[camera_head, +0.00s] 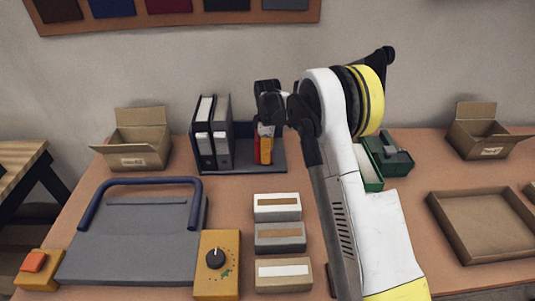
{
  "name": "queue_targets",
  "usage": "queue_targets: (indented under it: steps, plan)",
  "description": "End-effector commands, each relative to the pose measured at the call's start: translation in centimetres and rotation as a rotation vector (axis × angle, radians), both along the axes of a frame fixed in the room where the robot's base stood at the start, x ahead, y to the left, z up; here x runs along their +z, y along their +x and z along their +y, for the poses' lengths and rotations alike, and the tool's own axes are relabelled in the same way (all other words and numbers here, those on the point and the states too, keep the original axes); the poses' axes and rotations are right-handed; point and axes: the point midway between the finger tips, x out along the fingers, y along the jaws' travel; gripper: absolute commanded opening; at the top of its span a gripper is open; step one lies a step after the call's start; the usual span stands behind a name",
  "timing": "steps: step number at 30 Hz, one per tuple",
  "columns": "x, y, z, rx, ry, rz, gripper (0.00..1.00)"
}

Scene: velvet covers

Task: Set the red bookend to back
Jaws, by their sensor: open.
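The red bookend (265,147) appears as a small red and orange-yellow upright shape in the dark grey rack (250,168), right of two dark binders (221,140). Its upper part is partly hidden by my gripper, and its full shape cannot be made out. My gripper (266,122) is in front of and above it, at the end of the arm that reaches in from the lower right. The fingers are open but overlap the bookend in this view. Whether they touch it cannot be told.
Cardboard boxes stand at back left (139,151) and back right (481,139). A grey press with a blue handle (140,184), an orange dial box (217,262) and small label boxes (277,207) fill the front. A green container (389,158) and a brown tray (478,249) lie right.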

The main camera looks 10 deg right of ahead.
Motion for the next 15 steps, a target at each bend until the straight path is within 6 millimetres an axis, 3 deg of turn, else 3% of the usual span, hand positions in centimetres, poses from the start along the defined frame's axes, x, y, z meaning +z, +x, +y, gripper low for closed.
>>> queue_targets:
  steps: [1, 5, 15]
  plan:
    - [0.02, 0.0, 0.0, 0.0, 0.0, 0.0, 0.39]
    - [0.03, 0.0, 0.0, 0.0, 0.0, 0.0, 0.0]
    - [0.05, -0.11, -0.68, -0.002, 0.0, 0.0, 0.0]
